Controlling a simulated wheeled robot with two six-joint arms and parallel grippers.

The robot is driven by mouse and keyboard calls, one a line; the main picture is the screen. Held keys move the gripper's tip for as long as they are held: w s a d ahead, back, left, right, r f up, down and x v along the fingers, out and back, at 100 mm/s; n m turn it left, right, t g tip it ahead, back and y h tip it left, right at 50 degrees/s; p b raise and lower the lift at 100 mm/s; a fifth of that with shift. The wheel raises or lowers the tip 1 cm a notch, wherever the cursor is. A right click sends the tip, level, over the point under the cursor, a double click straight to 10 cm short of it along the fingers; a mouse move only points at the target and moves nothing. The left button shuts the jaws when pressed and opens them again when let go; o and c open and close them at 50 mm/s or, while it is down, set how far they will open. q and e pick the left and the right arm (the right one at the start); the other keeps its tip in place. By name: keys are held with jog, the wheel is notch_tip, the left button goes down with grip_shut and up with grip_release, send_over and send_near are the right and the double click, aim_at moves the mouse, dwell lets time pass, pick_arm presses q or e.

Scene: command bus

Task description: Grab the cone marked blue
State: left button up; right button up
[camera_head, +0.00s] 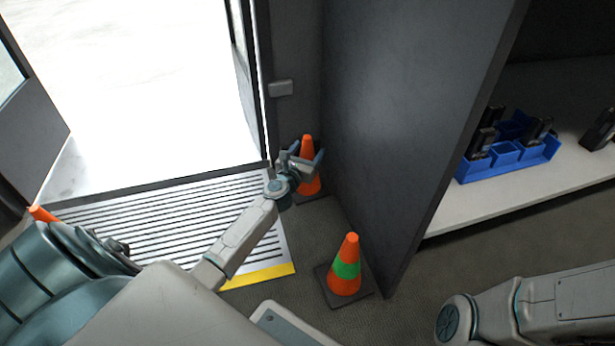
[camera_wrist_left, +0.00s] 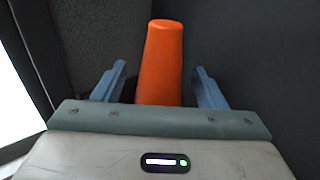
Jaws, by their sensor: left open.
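An orange cone (camera_head: 307,146) stands upright in the corner by the doorway, partly hidden behind my left gripper (camera_head: 306,160). In the left wrist view, the cone's plain orange upper part (camera_wrist_left: 160,60) lies between the two open blue-grey fingers, with a gap on each side. Its lower part is hidden there, and I see no coloured band on it in either view. A second orange cone (camera_head: 352,248) with a green band stands on a dark base nearer to me. Part of a third orange cone (camera_head: 42,214) shows at the far left, mostly hidden. My right gripper is out of view.
A dark partition (camera_head: 400,120) rises just right of the corner cone. A ribbed step plate (camera_head: 170,220) with a yellow edge lies by the bright open doorway. A blue tray (camera_head: 508,153) holding dark devices sits on a white shelf (camera_head: 470,210) at right.

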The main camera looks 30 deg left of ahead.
pick_arm(q)
jog(key=shift+c, duration=0.3)
grip_shut()
jog(key=shift+w, duration=0.1)
jog(key=shift+r, duration=0.1)
